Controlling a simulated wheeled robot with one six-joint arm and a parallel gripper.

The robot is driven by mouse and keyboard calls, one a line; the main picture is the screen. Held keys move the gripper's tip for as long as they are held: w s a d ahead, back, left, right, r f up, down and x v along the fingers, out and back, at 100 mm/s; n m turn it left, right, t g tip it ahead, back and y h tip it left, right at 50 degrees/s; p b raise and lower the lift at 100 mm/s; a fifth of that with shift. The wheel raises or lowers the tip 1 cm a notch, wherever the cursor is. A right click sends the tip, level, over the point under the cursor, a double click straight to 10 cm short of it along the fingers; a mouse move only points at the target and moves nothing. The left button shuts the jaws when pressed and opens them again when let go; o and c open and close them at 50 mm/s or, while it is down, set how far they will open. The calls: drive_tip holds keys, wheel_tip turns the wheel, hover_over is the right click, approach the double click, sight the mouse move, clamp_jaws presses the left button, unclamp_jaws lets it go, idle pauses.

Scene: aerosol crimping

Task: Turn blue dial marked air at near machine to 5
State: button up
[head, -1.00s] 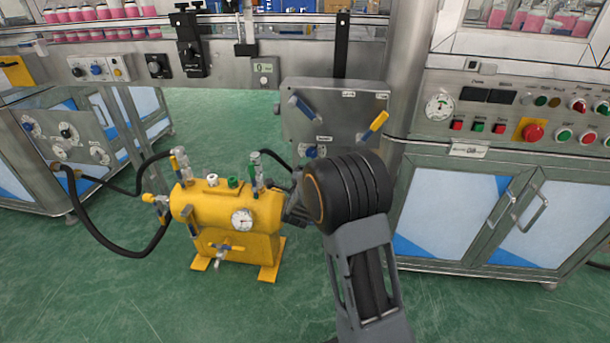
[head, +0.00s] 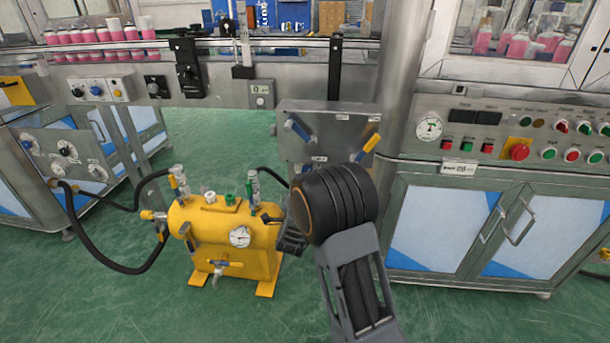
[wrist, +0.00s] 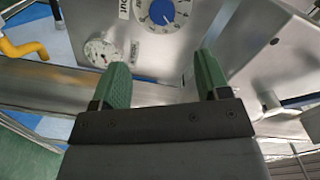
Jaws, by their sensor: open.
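In the wrist view a blue dial (wrist: 162,12) with a white numbered face sits at the top edge, partly cut off. Its setting is too small and cropped to read. My gripper (wrist: 163,80) is open and empty, with its two green fingers apart below the dial and not touching it. In the head view my gripper (head: 290,240) is mostly hidden behind my dark wrist, beside the yellow tank. I cannot tell which knob in the head view is this dial.
A yellow tank (head: 205,228) with valves and black hoses stands left of my arm. A metal panel with blue and yellow levers (head: 370,143) is behind it. Cabinets (head: 440,225) stand right; green floor is clear in front.

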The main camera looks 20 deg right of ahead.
sight(308, 170)
drive_tip(key=w+d+n+b, duration=0.3)
drive_tip(key=w+d+n, duration=0.2)
drive_tip(key=w, duration=0.7)
drive_tip(key=shift+d+b, duration=0.35)
drive_tip(key=shift+d, duration=0.5)
drive_tip(key=shift+c, duration=0.2)
